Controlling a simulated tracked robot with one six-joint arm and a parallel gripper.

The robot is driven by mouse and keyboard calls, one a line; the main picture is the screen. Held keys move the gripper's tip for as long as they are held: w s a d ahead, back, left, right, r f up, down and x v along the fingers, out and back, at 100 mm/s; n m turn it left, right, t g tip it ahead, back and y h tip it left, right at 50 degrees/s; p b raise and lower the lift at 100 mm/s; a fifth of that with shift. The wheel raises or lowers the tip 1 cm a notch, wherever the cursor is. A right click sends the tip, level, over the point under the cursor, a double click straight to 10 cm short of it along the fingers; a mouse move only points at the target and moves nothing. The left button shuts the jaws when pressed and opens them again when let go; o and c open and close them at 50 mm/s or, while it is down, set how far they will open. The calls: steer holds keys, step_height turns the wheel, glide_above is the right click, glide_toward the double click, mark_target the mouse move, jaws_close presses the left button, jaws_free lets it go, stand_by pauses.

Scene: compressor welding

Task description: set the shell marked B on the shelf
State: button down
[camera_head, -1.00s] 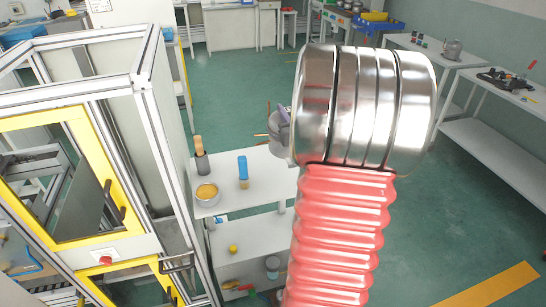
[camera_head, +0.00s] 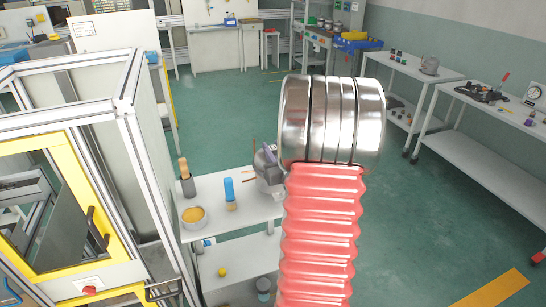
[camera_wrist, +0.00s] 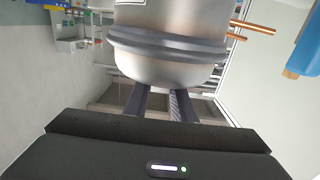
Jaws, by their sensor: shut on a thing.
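My gripper (camera_wrist: 159,103) is shut on a silver-grey rounded metal shell (camera_wrist: 170,60) with a raised band and copper pipes. A bit of a white label shows at its top edge in the wrist view, but no letter can be read. In the head view the shell (camera_head: 265,176) is partly hidden behind my arm, in front of the white two-level shelf unit (camera_head: 240,217). I cannot tell whether it touches the unit's top.
A yellow-framed cabinet (camera_head: 60,220) stands close at left. Another grey shell (camera_head: 430,65) sits on the right bench. Green floor beyond is clear.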

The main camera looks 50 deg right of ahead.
steer(key=shift+f, duration=1.5)
steer(key=c, duration=1.5)
jaws_free()
